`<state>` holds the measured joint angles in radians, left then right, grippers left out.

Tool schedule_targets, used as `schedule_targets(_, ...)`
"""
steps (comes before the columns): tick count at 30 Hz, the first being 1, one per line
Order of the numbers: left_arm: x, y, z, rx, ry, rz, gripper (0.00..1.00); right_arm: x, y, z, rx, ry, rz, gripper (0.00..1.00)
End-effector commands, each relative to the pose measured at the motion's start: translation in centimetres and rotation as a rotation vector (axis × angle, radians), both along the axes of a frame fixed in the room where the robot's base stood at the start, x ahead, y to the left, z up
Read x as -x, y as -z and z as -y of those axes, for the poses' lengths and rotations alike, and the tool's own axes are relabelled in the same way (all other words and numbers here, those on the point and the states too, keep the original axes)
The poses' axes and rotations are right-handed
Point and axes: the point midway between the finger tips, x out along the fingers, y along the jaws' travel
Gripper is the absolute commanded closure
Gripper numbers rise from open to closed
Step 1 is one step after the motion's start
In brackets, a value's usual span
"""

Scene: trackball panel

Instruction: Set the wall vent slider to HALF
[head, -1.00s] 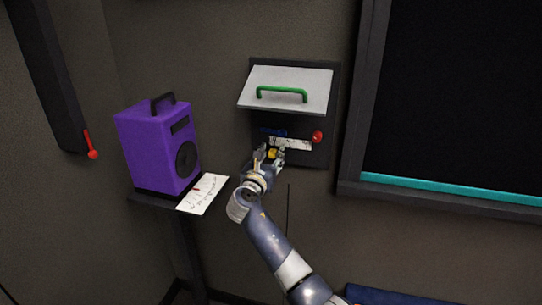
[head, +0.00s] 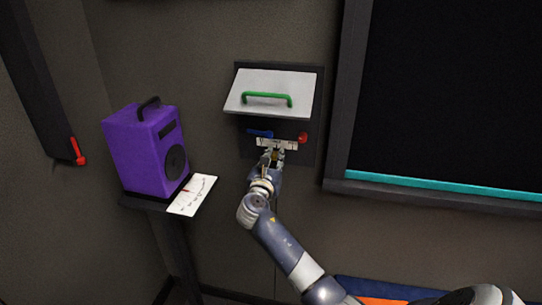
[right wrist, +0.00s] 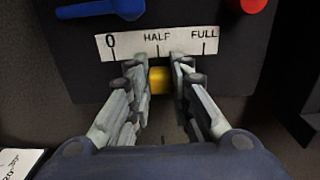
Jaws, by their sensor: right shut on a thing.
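The vent slider is a yellow knob (right wrist: 160,80) on a dark wall panel (head: 303,155). A white scale strip (head: 290,145) above it reads 0, HALF and FULL in the right wrist view (right wrist: 135,47). The knob stands below the HALF mark, about in line with its tick. My right gripper (head: 272,156) is at the panel, shut on the yellow knob, with one finger on each side in the right wrist view (right wrist: 160,84). The fingers partly hide the knob's sides and the slot. My left gripper is not in view.
A raised white cover (head: 270,88) with a green handle (head: 267,98) is above the panel. A blue lever (head: 260,133) and a red knob (head: 303,138) sit just over the strip. A purple speaker (head: 140,150) and a paper card (head: 193,194) are on a ledge at left.

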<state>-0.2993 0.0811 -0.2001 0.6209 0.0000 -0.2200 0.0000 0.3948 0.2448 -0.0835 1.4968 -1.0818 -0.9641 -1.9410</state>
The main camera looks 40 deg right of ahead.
Motion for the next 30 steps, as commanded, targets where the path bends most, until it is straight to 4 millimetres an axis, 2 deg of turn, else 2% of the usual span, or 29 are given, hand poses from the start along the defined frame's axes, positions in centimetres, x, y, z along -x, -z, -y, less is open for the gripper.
schedule_targets(2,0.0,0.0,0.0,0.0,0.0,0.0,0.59,0.0,0.1,-0.1,-0.001,-0.001,-0.001,1.0)
schedule_targets(3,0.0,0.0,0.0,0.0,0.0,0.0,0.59,0.0,0.1,-0.1,-0.001,-0.001,-0.001,0.74)
schedule_targets(5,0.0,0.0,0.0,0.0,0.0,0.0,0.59,0.0,0.1,-0.1,-0.001,-0.001,-0.001,0.6)
schedule_targets(17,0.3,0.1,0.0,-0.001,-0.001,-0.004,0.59,0.2,0.1,-0.4,0.001,-0.002,-0.001,0.6)
schedule_targets(23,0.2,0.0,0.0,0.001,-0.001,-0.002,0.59,2.2,0.1,-2.6,-0.001,-0.002,-0.001,0.6)
schedule_targets(30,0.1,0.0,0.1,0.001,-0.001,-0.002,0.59,5.5,0.2,-6.6,-0.002,-0.003,-0.001,0.6)
